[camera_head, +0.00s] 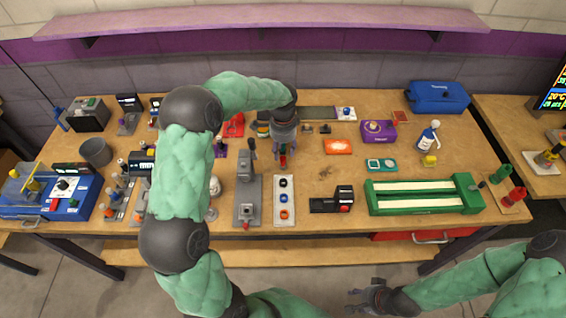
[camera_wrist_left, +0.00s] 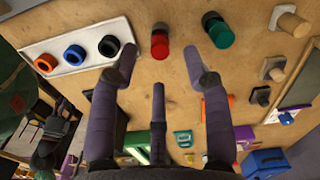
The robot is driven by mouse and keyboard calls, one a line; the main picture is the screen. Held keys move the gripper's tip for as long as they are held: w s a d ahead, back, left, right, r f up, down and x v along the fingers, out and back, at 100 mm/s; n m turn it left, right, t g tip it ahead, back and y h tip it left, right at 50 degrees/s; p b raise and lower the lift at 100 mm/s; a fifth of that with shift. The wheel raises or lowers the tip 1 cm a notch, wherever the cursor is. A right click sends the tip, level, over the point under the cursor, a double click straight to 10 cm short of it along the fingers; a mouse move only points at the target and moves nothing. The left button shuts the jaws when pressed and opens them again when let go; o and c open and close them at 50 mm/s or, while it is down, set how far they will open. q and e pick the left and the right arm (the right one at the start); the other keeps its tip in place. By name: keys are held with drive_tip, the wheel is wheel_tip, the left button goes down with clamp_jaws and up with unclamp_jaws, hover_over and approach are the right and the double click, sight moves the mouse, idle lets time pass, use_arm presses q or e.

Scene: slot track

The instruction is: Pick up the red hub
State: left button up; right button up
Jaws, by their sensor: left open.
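In the left wrist view a short red cylinder with a dark top, which looks like the red hub (camera_wrist_left: 160,42), stands on the wooden table between the white ring plate and a green one. My left gripper (camera_wrist_left: 158,66) is open and empty, its fingers pointing toward the red hub, apart from it. In the head view my left gripper (camera_head: 284,146) hangs over the table's middle and the red hub (camera_head: 283,160) shows small and partly covered just below it. My right gripper (camera_head: 356,301) is open and empty in front of the table.
A green cylinder (camera_wrist_left: 218,30) stands close beside the red hub. The white plate (camera_head: 284,180) with black, blue and orange rings lies nearby. A grey press-like device (camera_head: 246,188) stands to its left. A green rack (camera_head: 420,207) sits front right.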

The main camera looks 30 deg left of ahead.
sight(283, 158)
use_arm(q)
drive_tip(key=shift+f+b, duration=0.85)
drive_tip(key=shift+f, duration=1.95)
clamp_jaws()
